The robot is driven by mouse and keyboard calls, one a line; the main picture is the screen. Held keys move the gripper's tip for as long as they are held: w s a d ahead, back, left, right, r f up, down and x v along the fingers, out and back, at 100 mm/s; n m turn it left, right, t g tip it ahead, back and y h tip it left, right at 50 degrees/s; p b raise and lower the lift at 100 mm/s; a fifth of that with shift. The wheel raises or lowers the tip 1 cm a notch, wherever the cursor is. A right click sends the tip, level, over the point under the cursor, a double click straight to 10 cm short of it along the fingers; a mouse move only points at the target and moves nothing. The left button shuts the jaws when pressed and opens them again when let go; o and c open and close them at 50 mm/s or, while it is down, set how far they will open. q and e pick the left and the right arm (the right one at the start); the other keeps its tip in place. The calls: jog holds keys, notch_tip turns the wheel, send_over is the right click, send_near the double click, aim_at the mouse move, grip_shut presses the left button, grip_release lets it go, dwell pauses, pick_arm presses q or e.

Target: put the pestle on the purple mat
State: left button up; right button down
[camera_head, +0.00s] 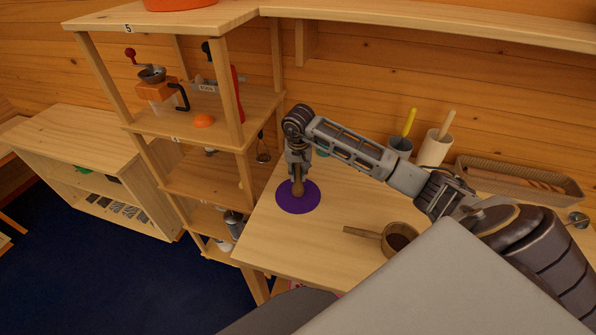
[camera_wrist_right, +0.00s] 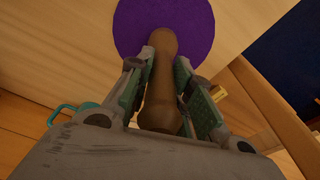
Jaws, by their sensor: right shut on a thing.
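The pestle is a brown wooden rod with rounded ends. In the right wrist view the pestle (camera_wrist_right: 162,90) lies between the two finger pads of my right gripper (camera_wrist_right: 164,88), which is shut on it. In the head view the right gripper (camera_head: 298,178) points down over the round purple mat (camera_head: 308,202), with the pestle (camera_head: 298,188) below it. The purple mat also shows in the right wrist view (camera_wrist_right: 200,30), behind the pestle's far end. I cannot tell whether the pestle touches the mat. My left gripper is not in view.
A wooden pan with a handle (camera_head: 395,240) stands on the table (camera_head: 300,245) to the right. Two cups with tools (camera_head: 434,150) and a wicker tray (camera_head: 520,178) stand at the back. A shelf unit (camera_head: 225,165) stands close left of the mat.

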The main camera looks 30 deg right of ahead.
jog(key=shift+f, duration=0.2)
jog(key=c, duration=1.3)
grip_release()
jog(key=shift+r, duration=0.25)
jog(key=shift+r, duration=0.3)
jog(key=shift+s+a+r+b, duration=0.2)
jog(key=shift+r+b, duration=0.2)
jog(key=shift+r, duration=1.45)
jog(key=shift+s+a+r+b, duration=0.1)
jog(key=shift+s+r+b, duration=0.25)
jog(key=shift+r, duration=1.55)
jog(key=shift+s+a+r+b, duration=0.1)
jog(key=shift+r+b, duration=0.4)
jog(key=shift+r, duration=1.35)
